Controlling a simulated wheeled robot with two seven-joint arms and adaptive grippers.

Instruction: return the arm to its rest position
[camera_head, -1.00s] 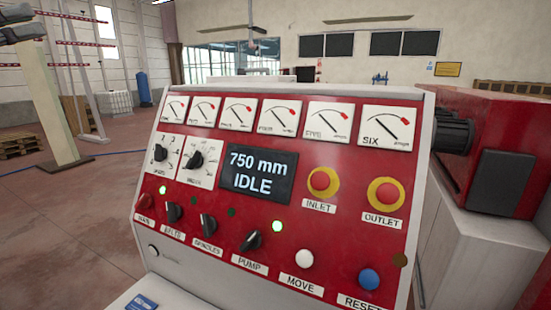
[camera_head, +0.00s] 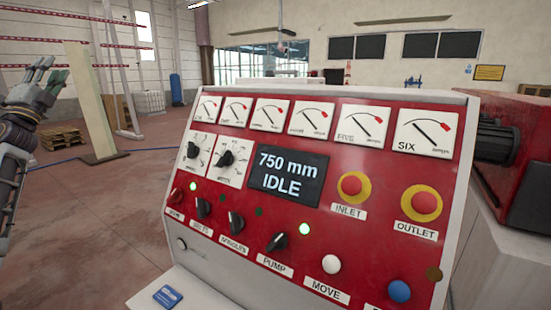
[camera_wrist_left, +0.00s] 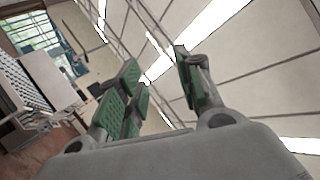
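My left gripper (camera_head: 50,78) is raised at the left edge of the head view, fingers pointing up, well left of the red control panel (camera_head: 262,232) and touching nothing there. The left wrist view shows its green-padded fingers (camera_wrist_left: 160,75) spread apart with nothing between them. Part of my left arm is cut off by the picture edge. My right gripper is not in either view.
The panel carries dials, knobs and buttons; its display (camera_head: 288,174) reads "750 mm IDLE". A blue card (camera_head: 168,296) lies on its front ledge. Behind stand a pale upright board (camera_head: 92,105) and a pallet (camera_head: 62,139). Open floor (camera_head: 110,215) lies left of the panel.

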